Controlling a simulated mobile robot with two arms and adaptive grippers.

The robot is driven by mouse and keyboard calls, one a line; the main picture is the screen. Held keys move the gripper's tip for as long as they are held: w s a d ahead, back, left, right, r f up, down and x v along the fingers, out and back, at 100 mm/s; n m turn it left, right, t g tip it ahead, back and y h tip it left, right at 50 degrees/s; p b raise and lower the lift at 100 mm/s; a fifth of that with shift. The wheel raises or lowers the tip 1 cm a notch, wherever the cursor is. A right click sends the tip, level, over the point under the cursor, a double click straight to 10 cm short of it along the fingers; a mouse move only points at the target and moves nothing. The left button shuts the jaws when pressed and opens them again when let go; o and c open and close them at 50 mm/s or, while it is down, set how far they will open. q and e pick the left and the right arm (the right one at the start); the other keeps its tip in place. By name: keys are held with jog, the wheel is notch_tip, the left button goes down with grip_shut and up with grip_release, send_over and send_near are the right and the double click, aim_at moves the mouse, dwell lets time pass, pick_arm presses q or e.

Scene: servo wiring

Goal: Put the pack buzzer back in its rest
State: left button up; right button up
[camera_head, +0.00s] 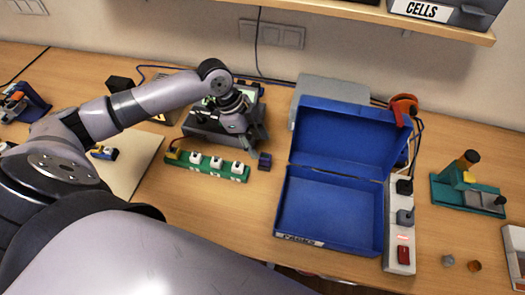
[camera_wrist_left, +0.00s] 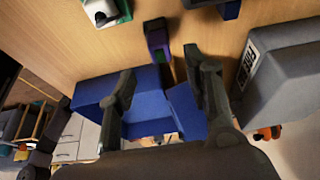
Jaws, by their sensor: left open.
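I cannot tell for certain which thing is the pack buzzer or its rest. A small dark blue block (camera_head: 265,160) stands alone on the table, just right of the green strip; in the left wrist view it shows as a dark purple block (camera_wrist_left: 158,42) beyond my fingers. The green strip (camera_head: 207,166) holds several white pieces, and one end of it (camera_wrist_left: 105,12) shows in the left wrist view. My left gripper (camera_head: 250,138) is open, above the table, behind and left of the block; its two fingers (camera_wrist_left: 160,85) show apart and empty. My right gripper is out of view.
An open blue case (camera_head: 330,215) stands right of the block, a white power strip (camera_head: 400,235) beside it. A grey-black device (camera_head: 205,125) sits behind the green strip. A green fixture (camera_head: 467,190) is at right. Bare table lies in front of the strip.

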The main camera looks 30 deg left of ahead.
pick_arm(q)
jog(key=v, duration=0.5)
jog(key=shift+r, duration=0.1)
jog(key=shift+s, duration=0.15)
dwell(0.3)
